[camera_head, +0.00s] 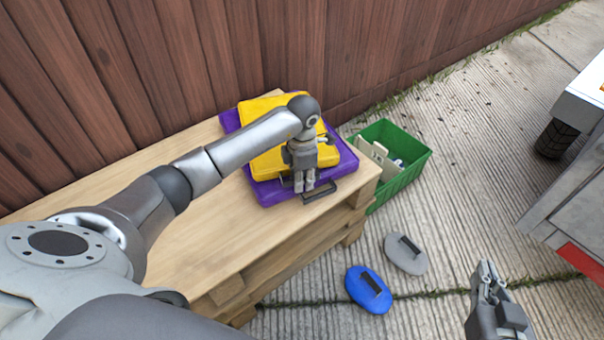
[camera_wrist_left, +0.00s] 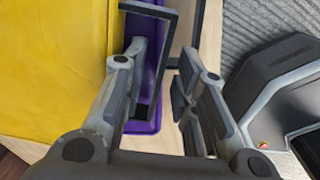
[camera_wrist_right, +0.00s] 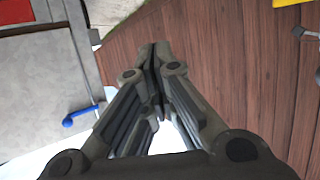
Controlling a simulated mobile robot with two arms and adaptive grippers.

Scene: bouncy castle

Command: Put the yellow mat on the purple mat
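The yellow mat (camera_head: 268,108) lies on top of the purple mat (camera_head: 347,160) on a wooden pallet table. The purple mat sticks out around it at the left, front and right. My left gripper (camera_head: 304,186) is above their front right edge, pointing down. In the left wrist view the yellow mat (camera_wrist_left: 55,60) fills the left side, and a dark handle (camera_wrist_left: 168,30) stands out beside it, reaching between my open left fingers (camera_wrist_left: 163,65). I cannot tell whether they touch it. My right gripper (camera_head: 487,275) is shut and empty, away from the table, in the right wrist view (camera_wrist_right: 155,55) too.
The wooden pallet table (camera_head: 200,240) is bare at its left and front. A green crate (camera_head: 405,178) with things inside stands right of it. A blue disc (camera_head: 360,290) and a grey disc (camera_head: 398,262) lie on the ground. A wooden fence (camera_head: 190,60) runs behind; a wheeled vehicle (camera_head: 570,200) stands right.

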